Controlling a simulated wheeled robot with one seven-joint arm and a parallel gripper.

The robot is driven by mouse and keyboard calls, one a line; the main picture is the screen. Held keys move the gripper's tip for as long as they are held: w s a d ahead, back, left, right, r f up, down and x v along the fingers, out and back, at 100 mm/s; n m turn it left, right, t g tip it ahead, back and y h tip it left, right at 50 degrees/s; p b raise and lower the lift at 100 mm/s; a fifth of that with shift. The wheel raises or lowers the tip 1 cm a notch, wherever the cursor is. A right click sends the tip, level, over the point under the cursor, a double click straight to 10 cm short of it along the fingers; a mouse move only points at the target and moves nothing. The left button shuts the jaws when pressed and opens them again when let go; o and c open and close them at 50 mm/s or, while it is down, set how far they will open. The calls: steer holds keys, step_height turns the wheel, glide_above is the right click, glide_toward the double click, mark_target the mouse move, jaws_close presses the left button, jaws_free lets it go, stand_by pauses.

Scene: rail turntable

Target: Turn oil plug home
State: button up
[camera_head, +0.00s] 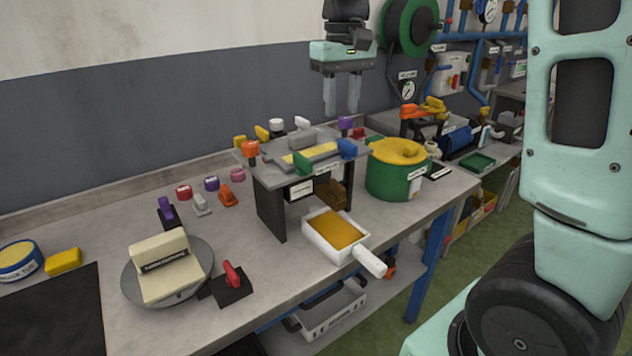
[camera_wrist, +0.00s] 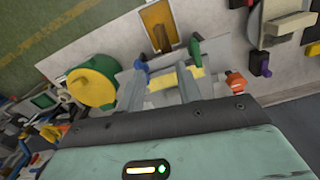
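No part is clearly readable as the oil plug. A raised grey stand (camera_head: 270,205) carries a block with a yellow strip (camera_head: 310,155), an orange-topped knob (camera_head: 251,149), a green lever (camera_head: 303,163) and a blue lever (camera_head: 347,148). A brown part (camera_head: 335,193) shows under the stand, partly hidden. A white pan with an amber floor (camera_head: 333,233) sits in front. My gripper (camera_head: 342,108) is open and empty above the stand, pointing down. In the wrist view its fingers (camera_wrist: 160,72) lie apart over the stand, with the blue lever (camera_wrist: 140,66) and orange knob (camera_wrist: 236,83) nearby.
A green pot with a yellow lid (camera_head: 393,168) stands right of the stand. Left are several coloured knobs, a round turntable with a cream block (camera_head: 163,267) and a red-handled switch (camera_head: 233,280). A purple-topped post (camera_head: 345,124) rises behind the stand. The table's front left has free room.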

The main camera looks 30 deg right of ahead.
mark_target(338, 183)
step_height(338, 183, down, 17)
steer(key=shift+f+p, duration=0.1)
steer(key=shift+p, duration=0.6)
jaws_close()
